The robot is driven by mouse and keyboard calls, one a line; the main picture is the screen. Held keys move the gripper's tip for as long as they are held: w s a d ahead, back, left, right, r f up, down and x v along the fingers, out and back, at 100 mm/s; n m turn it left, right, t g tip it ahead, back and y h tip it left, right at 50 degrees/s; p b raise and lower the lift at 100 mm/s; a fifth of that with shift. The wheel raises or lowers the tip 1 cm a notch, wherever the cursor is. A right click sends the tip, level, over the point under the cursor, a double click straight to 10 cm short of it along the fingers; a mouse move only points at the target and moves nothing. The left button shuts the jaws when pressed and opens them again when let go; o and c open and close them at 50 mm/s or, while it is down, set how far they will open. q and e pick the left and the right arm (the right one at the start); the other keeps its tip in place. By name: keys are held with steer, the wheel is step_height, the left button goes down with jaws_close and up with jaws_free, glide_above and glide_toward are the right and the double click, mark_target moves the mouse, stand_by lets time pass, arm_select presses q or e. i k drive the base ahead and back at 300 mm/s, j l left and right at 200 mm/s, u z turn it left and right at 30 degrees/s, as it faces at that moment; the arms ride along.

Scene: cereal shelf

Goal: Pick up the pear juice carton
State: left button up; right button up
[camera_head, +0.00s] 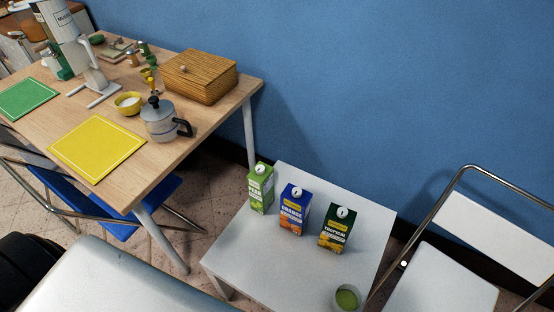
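Three juice cartons stand upright in a row on a small white table (245,258). The pear juice carton (261,189) is light green and stands at the left end, near the table's back left edge. A blue orange juice carton (293,211) stands just to its right, with a small gap. A dark green tropical juice carton (335,230) is at the right end of the row. Neither of my grippers is in view.
A green cup (347,298) stands at the table's front right. The front left of the table is clear. A wooden table (150,166) with a moka pot (160,120) and wooden box (200,76) is at left. A white folding chair (442,280) stands at right; a blue wall is behind.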

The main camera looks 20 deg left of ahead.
mark_target(261, 188)
steer(key=k+j+z, duration=0.15)
steer(key=j+z, duration=0.2)
steer(key=k+j+z, duration=0.35)
steer(key=i+j, duration=0.1)
